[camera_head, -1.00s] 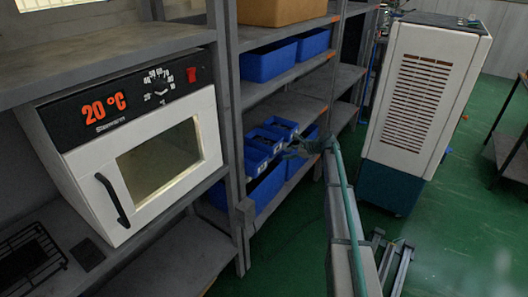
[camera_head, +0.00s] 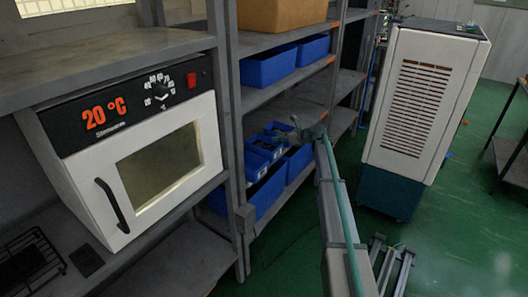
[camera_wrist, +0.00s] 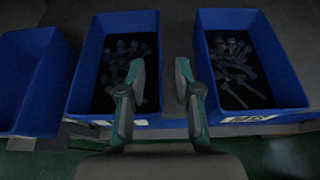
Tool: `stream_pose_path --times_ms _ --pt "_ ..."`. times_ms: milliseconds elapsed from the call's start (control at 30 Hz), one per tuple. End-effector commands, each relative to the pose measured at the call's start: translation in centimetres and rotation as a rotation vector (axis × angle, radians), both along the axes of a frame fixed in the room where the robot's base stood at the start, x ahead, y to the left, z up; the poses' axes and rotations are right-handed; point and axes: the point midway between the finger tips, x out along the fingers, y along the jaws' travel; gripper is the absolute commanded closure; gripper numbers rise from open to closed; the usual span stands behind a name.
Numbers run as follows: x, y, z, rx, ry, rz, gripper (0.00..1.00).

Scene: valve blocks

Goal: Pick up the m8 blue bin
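In the wrist view, several blue bins stand in a row: a left one (camera_wrist: 28,85) cut by the frame edge, a middle one (camera_wrist: 89,75) and a right one (camera_wrist: 285,75). The middle and right bins hold dark bolts. Each has a white label on its front, unreadable here, so I cannot tell which is the m8 bin. My gripper (camera_wrist: 160,68) is open and empty. Its fingers overlap the middle bin's right side and the gap between the bins. In the head view, my gripper (camera_head: 297,133) is beside the small blue bins (camera_head: 257,164) and partly hides them.
The bins sit on a grey shelf rack. Larger blue bins (camera_head: 268,70) and an orange-brown box (camera_head: 280,12) are on shelves above. A white oven (camera_head: 130,150) stands at left. A white cabinet (camera_head: 415,100) stands at right.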

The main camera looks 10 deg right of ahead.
Motion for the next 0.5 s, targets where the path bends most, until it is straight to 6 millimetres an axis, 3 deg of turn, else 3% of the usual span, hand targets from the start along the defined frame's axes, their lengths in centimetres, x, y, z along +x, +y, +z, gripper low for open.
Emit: stream_pose_path --times_ms 300,500 --pt "2.6 2.7 -1.4 0.000 0.001 0.002 0.67" --pt "3.0 3.2 -1.8 0.000 0.000 -0.001 0.67"
